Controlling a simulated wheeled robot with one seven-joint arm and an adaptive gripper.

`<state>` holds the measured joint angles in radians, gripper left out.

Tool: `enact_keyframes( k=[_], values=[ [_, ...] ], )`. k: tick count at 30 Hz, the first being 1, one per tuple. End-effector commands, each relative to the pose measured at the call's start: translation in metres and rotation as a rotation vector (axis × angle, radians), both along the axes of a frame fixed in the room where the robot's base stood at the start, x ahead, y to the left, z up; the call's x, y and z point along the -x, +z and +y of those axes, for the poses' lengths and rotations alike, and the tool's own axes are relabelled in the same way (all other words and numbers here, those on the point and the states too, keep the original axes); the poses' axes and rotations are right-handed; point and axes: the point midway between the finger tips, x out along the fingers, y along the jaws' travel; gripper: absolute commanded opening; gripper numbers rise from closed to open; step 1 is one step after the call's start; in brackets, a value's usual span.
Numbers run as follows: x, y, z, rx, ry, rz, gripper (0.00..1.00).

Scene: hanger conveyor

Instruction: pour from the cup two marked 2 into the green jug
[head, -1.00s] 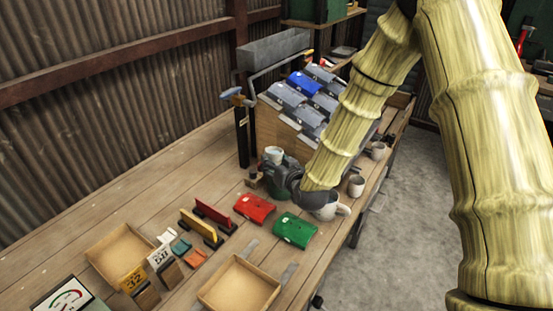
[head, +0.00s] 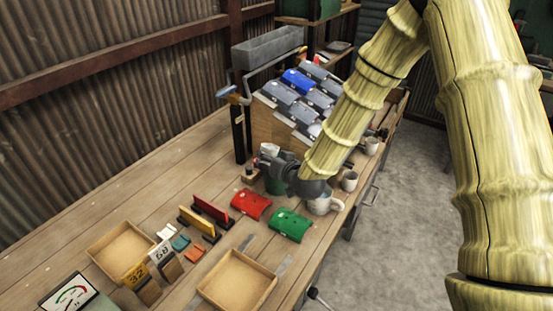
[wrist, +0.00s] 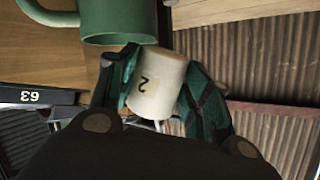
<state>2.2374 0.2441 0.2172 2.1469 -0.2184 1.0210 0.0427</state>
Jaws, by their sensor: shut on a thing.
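The white cup marked 2 (wrist: 150,90) is held between my gripper's teal fingers (wrist: 165,92) in the wrist view. In the head view the cup (head: 268,150) shows small beside my dark gripper (head: 277,164) and looks tilted. The green jug (wrist: 118,20) is at the top of the wrist view, its rim close to the cup. In the head view the jug (head: 274,186) stands on the bench just below my gripper, which partly hides it. The cup's mouth and any contents are not clearly visible, nor is whether cup and jug touch.
A large white mug (head: 320,204) stands right of my gripper, with smaller cups (head: 349,180) beyond. Red (head: 251,206) and green (head: 290,225) covers lie in front. The bin rack (head: 275,128) and a crank post (head: 239,130) stand behind.

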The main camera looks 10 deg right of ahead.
Motion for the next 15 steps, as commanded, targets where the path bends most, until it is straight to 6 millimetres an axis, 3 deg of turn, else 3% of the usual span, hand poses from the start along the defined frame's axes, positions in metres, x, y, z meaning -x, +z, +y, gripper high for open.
enact_keyframes(
  k=[15],
  values=[
    [0.0036,0.0041,0.0008,-0.043,-0.001,0.042,0.22]
  ],
)
